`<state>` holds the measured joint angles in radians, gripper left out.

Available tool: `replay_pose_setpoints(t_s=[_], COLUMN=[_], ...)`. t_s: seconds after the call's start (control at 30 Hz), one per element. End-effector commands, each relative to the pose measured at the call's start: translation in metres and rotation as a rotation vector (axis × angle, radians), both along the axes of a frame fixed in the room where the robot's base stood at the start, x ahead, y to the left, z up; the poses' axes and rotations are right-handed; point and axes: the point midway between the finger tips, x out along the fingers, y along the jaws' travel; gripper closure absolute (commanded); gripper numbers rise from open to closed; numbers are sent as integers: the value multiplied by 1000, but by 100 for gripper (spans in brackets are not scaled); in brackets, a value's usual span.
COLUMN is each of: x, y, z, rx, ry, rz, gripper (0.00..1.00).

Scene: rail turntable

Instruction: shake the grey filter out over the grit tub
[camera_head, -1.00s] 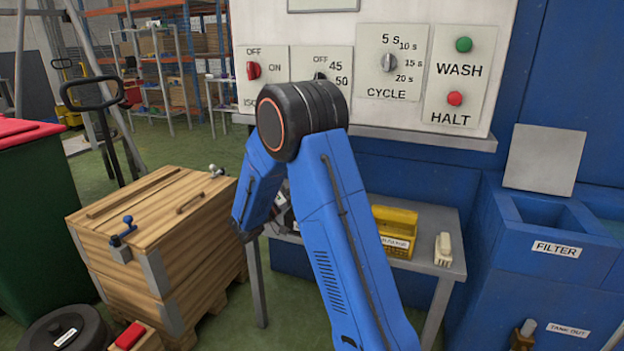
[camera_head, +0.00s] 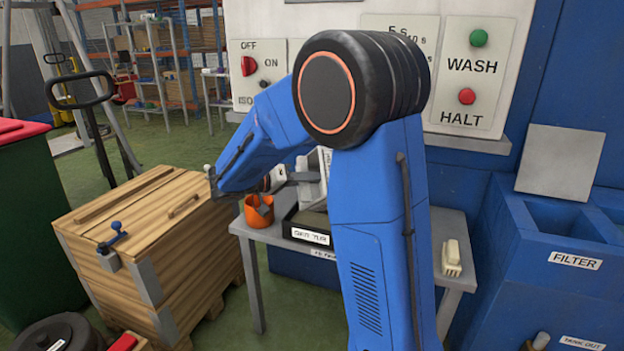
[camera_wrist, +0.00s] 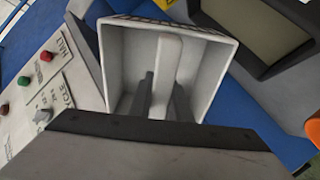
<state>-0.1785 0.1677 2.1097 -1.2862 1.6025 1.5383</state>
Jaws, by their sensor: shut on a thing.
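The grey filter, a pale open-faced box with a central grip bar, shows in the wrist view (camera_wrist: 118,65) with its hollow side towards the camera. My gripper (camera_wrist: 163,88) is shut on that bar. In the head view the filter (camera_head: 322,168) is held tilted above the bench, partly hidden by my arm, with my gripper (camera_head: 287,180) at its left. The black grit tub (camera_head: 297,236) stands on the bench below the filter. Its dark rim and olive-brown inside also show at the upper right of the wrist view (camera_wrist: 270,72). The exact overlap of filter and tub is unclear.
An orange cup (camera_head: 250,224) with something in it stands left of the tub. A small cream object (camera_head: 452,256) lies at the bench's right end. A wooden crate (camera_head: 190,235) is at the left, the panel (camera_head: 480,85) behind, and the blue FILTER housing (camera_head: 540,270) at the right.

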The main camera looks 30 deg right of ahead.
Motion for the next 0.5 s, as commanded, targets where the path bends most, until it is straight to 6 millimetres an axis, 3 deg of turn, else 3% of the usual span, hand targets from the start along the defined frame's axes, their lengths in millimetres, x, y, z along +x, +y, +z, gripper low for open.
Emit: replay_pose_setpoints(t_s=[0.5], x=[-1], y=[-9], z=[11], rx=[559], ry=[-75], rz=[-4], gripper=[100])
